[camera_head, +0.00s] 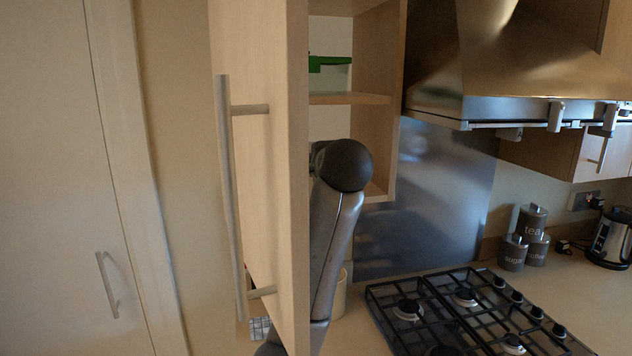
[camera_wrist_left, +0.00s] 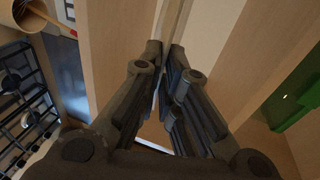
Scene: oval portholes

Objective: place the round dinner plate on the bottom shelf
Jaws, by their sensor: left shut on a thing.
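My left gripper (camera_wrist_left: 164,58) is shut on a thin pale thing seen edge-on, which looks like the round dinner plate (camera_wrist_left: 173,20). Only a narrow strip of it shows beyond the fingertips. The gripper is at the open cabinet's lower compartment, between the bottom shelf (camera_wrist_left: 112,45) and the shelf above. I cannot tell whether the plate touches the bottom shelf. In the head view a corner of the bottom shelf (camera_head: 377,192) shows beside my left arm. The open door hides the gripper and plate there. My right gripper is in neither view.
The open cabinet door (camera_head: 262,150) with its long handle stands close in front, left of my arm. A green thing (camera_head: 330,62) sits on the upper shelf (camera_head: 350,98). The range hood (camera_head: 500,60) and gas hob (camera_head: 460,310) are at the right.

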